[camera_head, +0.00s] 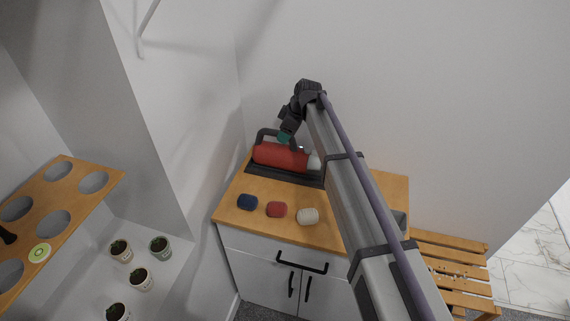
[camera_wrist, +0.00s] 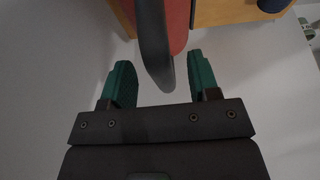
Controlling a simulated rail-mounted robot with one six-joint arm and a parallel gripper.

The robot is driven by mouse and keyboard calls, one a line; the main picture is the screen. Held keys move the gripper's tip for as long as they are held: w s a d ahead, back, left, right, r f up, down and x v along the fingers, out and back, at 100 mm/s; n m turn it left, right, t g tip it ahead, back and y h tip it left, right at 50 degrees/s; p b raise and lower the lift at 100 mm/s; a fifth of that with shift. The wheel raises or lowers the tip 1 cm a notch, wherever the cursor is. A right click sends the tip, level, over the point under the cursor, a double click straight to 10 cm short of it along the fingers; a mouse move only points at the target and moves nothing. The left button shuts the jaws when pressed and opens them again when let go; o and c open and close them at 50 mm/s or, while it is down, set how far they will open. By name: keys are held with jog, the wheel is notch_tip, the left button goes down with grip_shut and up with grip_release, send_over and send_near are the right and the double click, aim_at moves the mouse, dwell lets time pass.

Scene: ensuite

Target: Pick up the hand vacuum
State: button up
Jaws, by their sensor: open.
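The hand vacuum (camera_head: 279,155) has a red body, a dark handle at its left end and a pale nozzle at its right. It lies in a dark tray (camera_head: 262,174) at the back of the wooden cabinet top. My gripper (camera_head: 291,140) is just above the vacuum in the head view; the arm hides part of the tray's right side. In the wrist view my gripper (camera_wrist: 160,84) is open, with its two green fingers apart. The vacuum's dark handle (camera_wrist: 153,45) extends between the fingers, with clear gaps on both sides. The red body (camera_wrist: 177,20) shows behind it.
On the cabinet top (camera_head: 236,190), a blue (camera_head: 247,202), a red (camera_head: 277,209) and a cream item (camera_head: 308,216) stand in front of the vacuum. White walls close in behind and left. A wooden slatted bench (camera_head: 450,262) stands right. Several potted plants (camera_head: 141,279) are lower left.

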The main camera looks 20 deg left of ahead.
jog(key=b+x, duration=0.1)
jog(key=x, duration=0.2)
jog(key=shift+f+b, duration=0.35)
jog(key=shift+b, duration=0.05)
jog(key=shift+r, duration=0.25)
grip_shut()
dwell(0.6)
